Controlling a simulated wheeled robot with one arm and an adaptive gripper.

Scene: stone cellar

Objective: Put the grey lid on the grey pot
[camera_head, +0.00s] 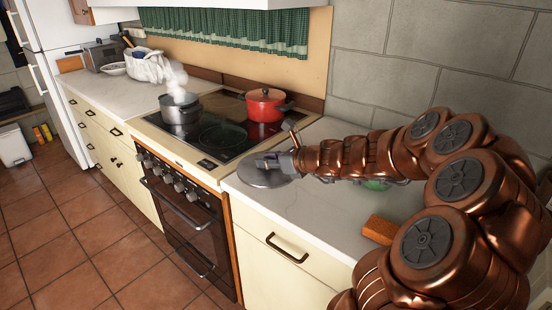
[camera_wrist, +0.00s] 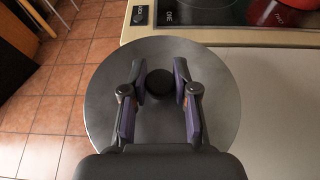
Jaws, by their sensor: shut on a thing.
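The grey lid (camera_head: 265,171) is a flat round disc with a dark knob, held above the white counter just right of the stove. My gripper (camera_head: 280,160) is shut on the lid's knob. In the wrist view the lid (camera_wrist: 160,50) spreads wide under my gripper (camera_wrist: 160,84), with a finger on either side of the black knob. The grey pot (camera_head: 181,110) stands on the back left of the stove top, open, with steam rising from it. The pot is not in the wrist view.
A red pot with a lid (camera_head: 265,105) stands on the stove right of the grey pot. The black stove top (camera_head: 222,135) is bare in front. An orange-brown block (camera_head: 380,229) lies on the right counter (camera_head: 325,215), and a green thing (camera_head: 377,185) is partly hidden behind my arm.

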